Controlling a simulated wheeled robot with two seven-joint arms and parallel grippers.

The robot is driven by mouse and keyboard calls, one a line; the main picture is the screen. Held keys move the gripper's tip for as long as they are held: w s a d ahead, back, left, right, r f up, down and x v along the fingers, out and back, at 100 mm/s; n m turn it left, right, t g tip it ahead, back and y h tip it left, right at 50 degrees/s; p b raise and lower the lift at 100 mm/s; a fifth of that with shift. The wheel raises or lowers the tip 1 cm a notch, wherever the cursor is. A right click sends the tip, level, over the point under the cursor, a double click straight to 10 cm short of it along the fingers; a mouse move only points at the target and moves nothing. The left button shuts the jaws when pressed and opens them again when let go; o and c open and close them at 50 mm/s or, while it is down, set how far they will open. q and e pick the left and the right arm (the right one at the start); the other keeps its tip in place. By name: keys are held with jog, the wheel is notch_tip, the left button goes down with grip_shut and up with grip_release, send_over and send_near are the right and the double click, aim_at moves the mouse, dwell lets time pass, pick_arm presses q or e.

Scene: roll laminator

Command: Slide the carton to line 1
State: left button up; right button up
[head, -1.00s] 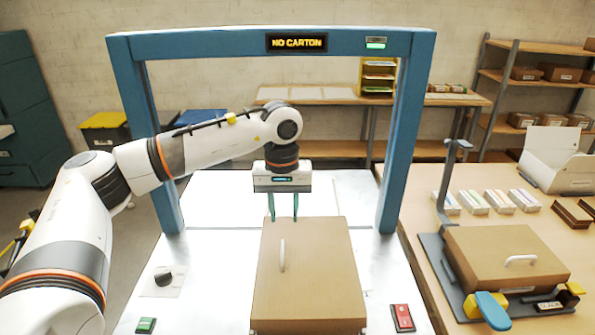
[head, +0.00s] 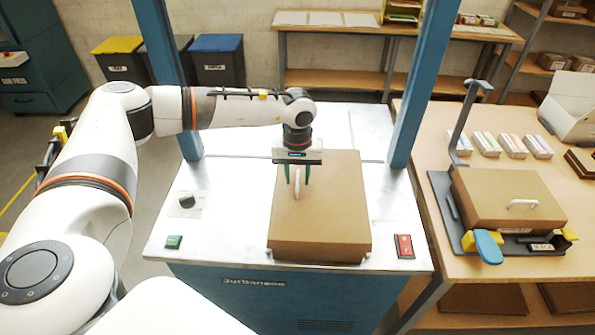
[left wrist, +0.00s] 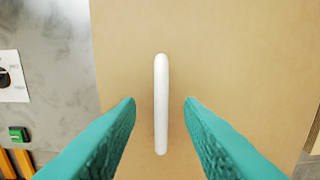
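A brown carton (head: 330,215) lies on the pale metal top of the machine, with a white handle (head: 297,183) on its upper face. My left gripper (head: 297,178) is over the carton at the handle. In the left wrist view the two teal fingers of my left gripper (left wrist: 160,105) stand apart, one on each side of the white handle (left wrist: 162,100), with a gap on both sides. The carton (left wrist: 230,60) fills most of that view. My right gripper is not in view. Line 1 cannot be made out on the machine top.
A blue frame (head: 425,85) stands over the machine top (head: 230,185). A green button (head: 174,242), a black knob (head: 187,202) and a red switch (head: 404,246) sit near the edges. Another carton (head: 510,195) lies in a fixture on the right table.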

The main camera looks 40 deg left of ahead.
pick_arm(q)
jog(key=shift+w+f, duration=0.1)
jog(key=shift+f, duration=0.05)
grip_shut()
jog(key=shift+w+a+b, duration=0.6)
jog(key=shift+w+a, duration=0.05)
jog(key=shift+w, duration=0.4)
jog(key=shift+w+a+b, duration=0.65)
jog(key=shift+w, duration=0.4)
jog(key=shift+w+a+b, duration=0.6)
jog(key=shift+w+a, duration=0.05)
jog(key=shift+w, duration=0.4)
jog(key=shift+w+a+b, duration=0.6)
jog(key=shift+w+b, duration=0.05)
jog(key=shift+w, duration=0.3)
jog(key=shift+w+a+b, duration=0.55)
jog(key=shift+w+b, duration=0.05)
jog(key=shift+w, duration=0.35)
jog(key=shift+w+a+b, duration=0.6)
jog(key=shift+w+b, duration=0.05)
jog(key=shift+w, duration=0.3)
jog(key=shift+o, duration=2.3)
grip_release()
notch_tip(320, 180, up, 6)
jog(key=p, duration=0.4)
jog(key=shift+p, duration=0.35)
jog(key=shift+s, duration=0.1)
